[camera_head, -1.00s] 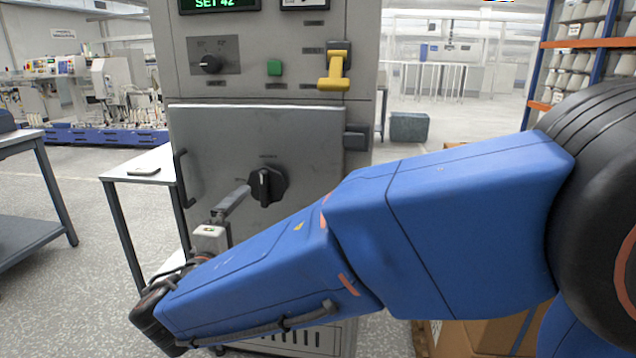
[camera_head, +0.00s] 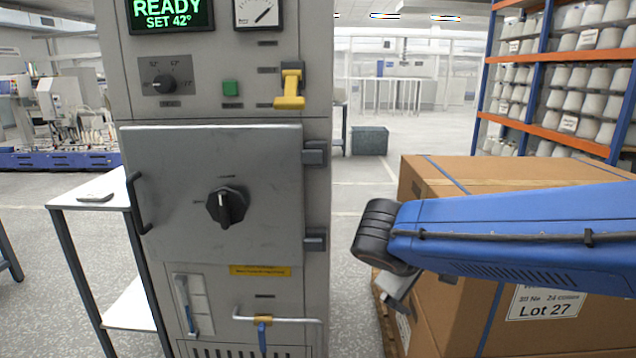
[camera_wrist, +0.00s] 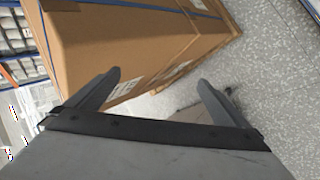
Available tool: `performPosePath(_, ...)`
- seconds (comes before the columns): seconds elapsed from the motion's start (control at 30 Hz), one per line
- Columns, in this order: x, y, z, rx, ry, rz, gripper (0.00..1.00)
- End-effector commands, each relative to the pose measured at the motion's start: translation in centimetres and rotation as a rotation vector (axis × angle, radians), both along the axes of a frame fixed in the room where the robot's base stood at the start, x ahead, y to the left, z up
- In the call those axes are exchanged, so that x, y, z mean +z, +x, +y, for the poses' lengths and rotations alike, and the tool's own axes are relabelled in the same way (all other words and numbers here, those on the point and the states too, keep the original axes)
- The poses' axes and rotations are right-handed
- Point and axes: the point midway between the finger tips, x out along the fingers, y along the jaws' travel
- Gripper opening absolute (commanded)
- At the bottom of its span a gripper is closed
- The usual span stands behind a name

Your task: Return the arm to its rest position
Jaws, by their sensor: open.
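My blue arm crosses the right side of the head view in front of a large carton. The black wrist shows at its left end, with a grey part of my gripper (camera_head: 400,290) just below it. In the wrist view the two fingers of my gripper (camera_wrist: 160,88) are spread apart with nothing between them. The carton and the speckled floor show beyond the fingers.
A grey cabinet (camera_head: 150,180) with a closed door, black knob (camera_head: 227,207) and yellow lever (camera_head: 291,88) stands left of my wrist. The carton (camera_head: 450,320) is close by my arm, on a pallet. A white side table (camera_head: 75,195) is at left; shelves (camera_head: 560,118) stand behind.

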Motion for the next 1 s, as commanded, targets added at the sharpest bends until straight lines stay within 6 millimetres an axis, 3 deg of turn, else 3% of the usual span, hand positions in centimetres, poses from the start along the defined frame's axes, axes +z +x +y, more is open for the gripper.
performPosePath(0.1, -1.0, -2.8, -3.2, -0.084, 0.102, 0.035, 1.0)
performPosePath(0.4, -3.6, -9.7, -7.2, -0.256, 0.372, 0.072, 1.0)
performPosePath(0.7, -5.2, -15.0, -7.7, -0.393, 0.644, 0.018, 1.0)
performPosePath(1.0, -5.7, -16.9, -7.1, -0.449, 0.78, -0.039, 1.0)
